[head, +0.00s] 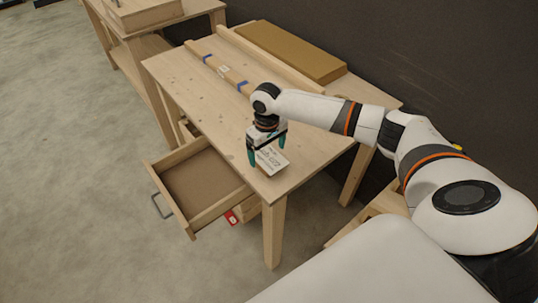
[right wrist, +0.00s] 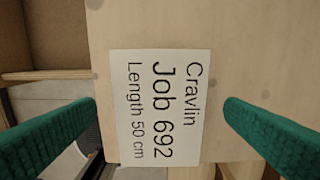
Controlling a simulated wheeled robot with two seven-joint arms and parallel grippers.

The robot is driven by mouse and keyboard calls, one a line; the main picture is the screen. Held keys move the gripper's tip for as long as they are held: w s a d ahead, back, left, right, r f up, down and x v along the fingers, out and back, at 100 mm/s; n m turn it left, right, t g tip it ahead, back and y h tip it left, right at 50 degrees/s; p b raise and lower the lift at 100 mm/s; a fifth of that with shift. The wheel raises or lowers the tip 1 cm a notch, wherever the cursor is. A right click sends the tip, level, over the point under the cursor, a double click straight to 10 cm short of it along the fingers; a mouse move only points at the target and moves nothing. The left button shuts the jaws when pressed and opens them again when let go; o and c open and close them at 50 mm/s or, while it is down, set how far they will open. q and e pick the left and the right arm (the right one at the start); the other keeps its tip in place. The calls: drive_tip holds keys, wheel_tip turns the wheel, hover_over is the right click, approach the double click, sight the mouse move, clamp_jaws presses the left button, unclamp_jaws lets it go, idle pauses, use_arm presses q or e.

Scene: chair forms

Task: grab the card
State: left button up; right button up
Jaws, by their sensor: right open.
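A white card (right wrist: 158,108) printed "Cravlin Job 692 Length 50 cm" lies flat near the table's front corner. In the head view the card (head: 270,159) shows just under my right gripper (head: 266,158). In the right wrist view the green fingers of my right gripper (right wrist: 160,130) are open, one on each side of the card, with gaps to both of its edges. The gripper points down and holds nothing. I cannot tell its exact height above the card. My left gripper is not in view.
The wooden table (head: 190,95) has an open, empty-looking drawer (head: 195,185) below its front left edge. A long wooden piece with blue tape (head: 225,75) and a brown board (head: 290,52) lie at the back.

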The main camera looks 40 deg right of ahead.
drive_tip(key=c, duration=1)
drive_tip(key=shift+c, duration=0.2)
drive_tip(key=shift+r, duration=0.1)
